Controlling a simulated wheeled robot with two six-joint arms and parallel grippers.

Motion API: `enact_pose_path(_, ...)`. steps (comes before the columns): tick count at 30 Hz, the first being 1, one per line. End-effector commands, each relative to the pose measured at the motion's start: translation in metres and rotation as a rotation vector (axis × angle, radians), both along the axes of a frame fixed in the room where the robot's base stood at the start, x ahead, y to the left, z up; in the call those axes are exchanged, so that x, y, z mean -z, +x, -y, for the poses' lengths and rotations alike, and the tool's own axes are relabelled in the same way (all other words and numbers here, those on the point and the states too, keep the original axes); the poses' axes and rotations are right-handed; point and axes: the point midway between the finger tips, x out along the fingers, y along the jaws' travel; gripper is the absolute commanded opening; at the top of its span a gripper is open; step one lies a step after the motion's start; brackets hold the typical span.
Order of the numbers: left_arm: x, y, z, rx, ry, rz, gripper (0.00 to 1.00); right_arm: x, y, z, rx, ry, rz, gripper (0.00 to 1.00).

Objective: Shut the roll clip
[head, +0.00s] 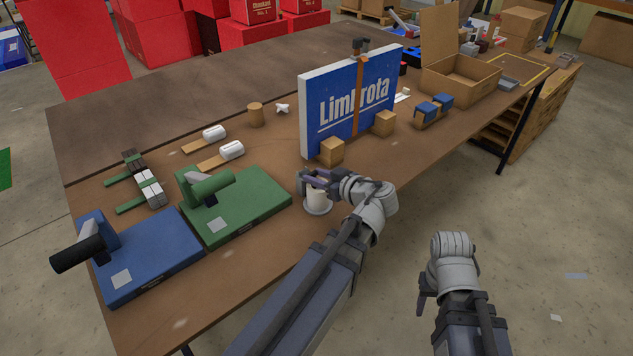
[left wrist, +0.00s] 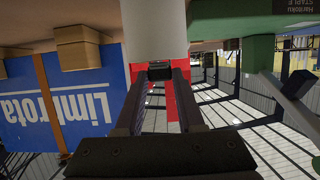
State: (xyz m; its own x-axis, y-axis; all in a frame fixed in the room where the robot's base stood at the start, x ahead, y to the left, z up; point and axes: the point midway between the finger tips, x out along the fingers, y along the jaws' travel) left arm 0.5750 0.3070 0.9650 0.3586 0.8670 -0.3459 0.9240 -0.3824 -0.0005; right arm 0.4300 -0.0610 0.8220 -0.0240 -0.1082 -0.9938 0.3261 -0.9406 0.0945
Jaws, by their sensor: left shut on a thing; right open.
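A white cylinder (head: 318,201) stands upright on a round white base near the table's front edge. It fills the top middle of the left wrist view (left wrist: 157,28), which is upside down. A small black block (left wrist: 160,71) shows against the cylinder, between my left fingertips; I take it for part of the roll clip. My left gripper (head: 312,180) is at the cylinder and is shut on this block (left wrist: 160,76). The cylinder is partly hidden by the gripper in the head view. My right gripper (head: 422,294) is open and empty, off the table's front side.
The blue Limbrota lightbox (head: 352,105) stands behind, with wooden blocks (head: 331,151) at its foot. A green case (head: 238,213) and a blue case (head: 148,262) lie to the left. White rolls on wooden strips (head: 213,132) lie behind them. An open carton (head: 461,77) is at right.

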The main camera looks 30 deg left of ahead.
Motion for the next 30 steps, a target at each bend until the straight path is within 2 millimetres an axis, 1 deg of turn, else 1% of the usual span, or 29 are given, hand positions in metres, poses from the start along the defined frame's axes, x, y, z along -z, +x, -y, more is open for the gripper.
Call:
enact_pose_path(1, 0.0027, -0.0010, -0.0002, -0.003, 0.004, 0.001, 0.00, 0.0035, 0.0000, -0.0001, 0.000, 0.000, 0.000, 0.50)
enact_pose_path(3, 0.0021, -0.0011, -0.0001, -0.004, 0.010, 0.005, 0.00, 0.0044, 0.0000, 0.0000, 0.000, 0.000, 0.000, 0.50)
enact_pose_path(15, 0.0010, -0.0010, 0.0001, -0.002, 0.015, 0.006, 0.00, 0.0043, 0.0000, 0.0000, 0.000, 0.000, 0.000, 0.50)
enact_pose_path(16, 0.0011, -0.0010, 0.0001, -0.002, 0.015, 0.006, 0.38, 0.0043, 0.0000, 0.0000, 0.000, 0.000, 0.000, 0.50)
enact_pose_path(24, 0.0009, -0.0006, 0.0003, -0.001, 0.015, 0.007, 0.68, 0.0043, 0.0000, 0.0000, 0.000, 0.000, 0.000, 0.50)
enact_pose_path(30, 0.0007, -0.0004, 0.0006, 0.000, 0.016, 0.007, 0.68, 0.0042, 0.0000, 0.0000, 0.000, 0.000, 0.000, 0.50)
